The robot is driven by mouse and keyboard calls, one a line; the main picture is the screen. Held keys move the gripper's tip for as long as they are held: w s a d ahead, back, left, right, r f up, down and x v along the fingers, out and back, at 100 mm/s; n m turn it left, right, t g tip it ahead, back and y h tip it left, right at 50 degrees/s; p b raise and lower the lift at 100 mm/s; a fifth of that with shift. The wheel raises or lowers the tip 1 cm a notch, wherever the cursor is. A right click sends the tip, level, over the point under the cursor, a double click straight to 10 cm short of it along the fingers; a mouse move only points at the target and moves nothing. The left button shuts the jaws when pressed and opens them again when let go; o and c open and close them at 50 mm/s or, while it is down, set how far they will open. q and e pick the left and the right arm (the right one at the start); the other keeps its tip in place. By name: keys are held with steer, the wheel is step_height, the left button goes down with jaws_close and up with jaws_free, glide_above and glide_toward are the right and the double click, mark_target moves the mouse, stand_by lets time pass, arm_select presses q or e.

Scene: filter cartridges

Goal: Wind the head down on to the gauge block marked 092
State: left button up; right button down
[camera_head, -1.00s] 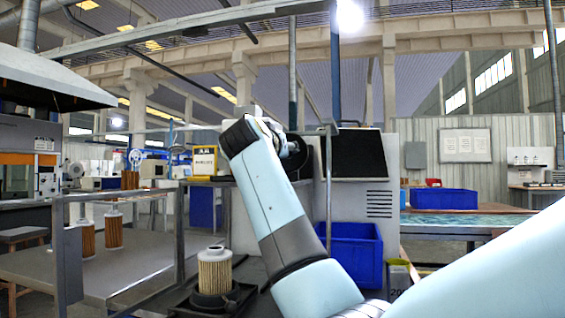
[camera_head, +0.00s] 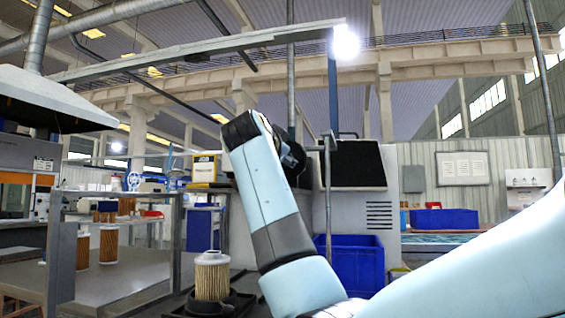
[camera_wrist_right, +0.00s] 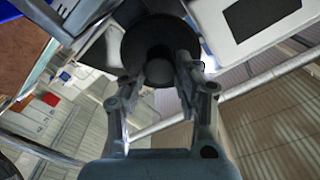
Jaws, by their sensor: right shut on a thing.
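My right gripper (camera_wrist_right: 158,75) is shut on a dark round knob (camera_wrist_right: 160,70) at the middle of a black disc, in the right wrist view. In the head view my right arm comes in from the right and bends up to a dark round part by the grey machine; its fingers are hidden there. A pleated filter cartridge (camera_head: 212,275) stands upright in a dark round holder (camera_head: 210,304), left of my arm. I cannot make out a gauge block or the mark 092. My left gripper is not in view.
A blue bin (camera_head: 357,262) stands right of my arm, below a dark panel (camera_head: 358,164). A metal table (camera_head: 130,272) with more cartridges (camera_head: 108,245) is at the left. A yellow-and-black box (camera_head: 205,169) stands behind. A thin upright rod (camera_head: 328,200) rises beside my arm.

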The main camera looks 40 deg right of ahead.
steer(key=shift+f+m, duration=0.2)
steer(key=shift+m, duration=0.1)
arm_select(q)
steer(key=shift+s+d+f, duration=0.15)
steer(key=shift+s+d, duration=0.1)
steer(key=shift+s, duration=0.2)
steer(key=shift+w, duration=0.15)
arm_select(e)
steer(key=c, duration=1)
jaws_free()
steer(key=shift+r, duration=0.1)
steer(key=shift+c, duration=0.2)
steer(key=shift+o, duration=0.5)
steer(key=shift+r, duration=0.1)
steer(key=shift+a, duration=0.1)
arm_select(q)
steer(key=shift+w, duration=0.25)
arm_select(e)
steer(key=v, duration=0.7)
steer(key=shift+s+a, duration=0.1)
steer(key=shift+s, duration=0.05)
